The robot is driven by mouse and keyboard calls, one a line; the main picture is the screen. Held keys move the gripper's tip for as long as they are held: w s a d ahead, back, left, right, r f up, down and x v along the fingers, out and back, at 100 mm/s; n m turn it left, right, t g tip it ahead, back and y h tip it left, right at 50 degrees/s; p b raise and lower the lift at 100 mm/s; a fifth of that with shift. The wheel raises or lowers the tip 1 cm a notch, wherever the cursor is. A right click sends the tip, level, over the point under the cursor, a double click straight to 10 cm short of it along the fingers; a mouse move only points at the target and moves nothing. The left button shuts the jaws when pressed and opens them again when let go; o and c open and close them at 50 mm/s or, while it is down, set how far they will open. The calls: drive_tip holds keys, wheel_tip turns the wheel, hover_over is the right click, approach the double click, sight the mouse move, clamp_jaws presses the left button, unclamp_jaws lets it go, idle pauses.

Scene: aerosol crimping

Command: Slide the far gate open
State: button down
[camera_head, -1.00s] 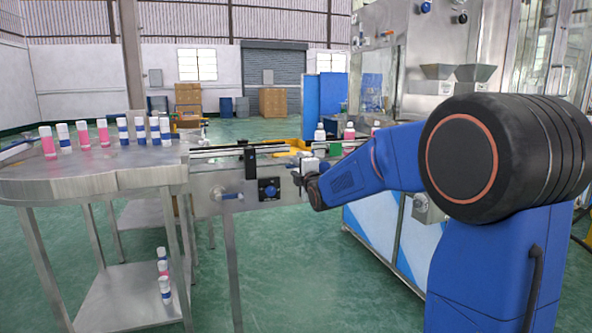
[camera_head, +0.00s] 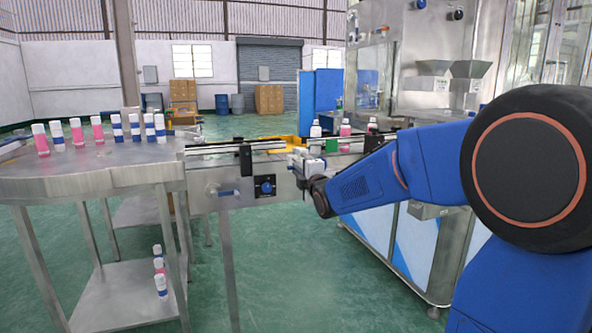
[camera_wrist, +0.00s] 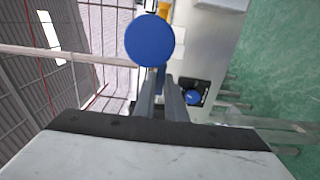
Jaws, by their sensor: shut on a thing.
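My gripper (camera_head: 302,165) is at the right part of the conveyor's near side in the head view, with my arm reaching in from the right. In the wrist view the two fingers of my gripper (camera_wrist: 161,82) are close together. A round blue knob (camera_wrist: 150,40) shows right at the fingertips, and the jaws are shut on it. The exact grip point and the gate the knob seems to belong to are hidden. In the head view my gripper and forearm cover that area.
The conveyor (camera_head: 226,198) carries a control box with a blue dial (camera_head: 265,187) and a black block (camera_head: 246,160). Several pink and white bottles (camera_head: 345,133) stand beyond my gripper. A round steel table (camera_head: 95,180) holds several bottles at left. Green floor is open in front.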

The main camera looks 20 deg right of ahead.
drive_tip(key=shift+f, duration=0.1)
drive_tip(key=c, duration=1.8)
unclamp_jaws()
drive_tip(key=shift+s, duration=0.15)
drive_tip(key=s, duration=1.7)
drive_tip(key=shift+s+d, duration=0.2)
drive_tip(key=s+a+f+m+g, duration=0.1)
drive_tip(key=s+f+m+g, duration=0.5)
drive_tip(key=s, duration=0.9)
drive_tip(key=s+a+f+m+g, duration=0.1)
drive_tip(key=s+f+m+g, duration=0.6)
drive_tip(key=s+f+m, duration=0.5)
drive_tip(key=s+f, duration=0.1)
drive_tip(key=s, duration=0.2)
drive_tip(key=shift+a+f, duration=0.2)
drive_tip(key=shift+f, duration=0.15)
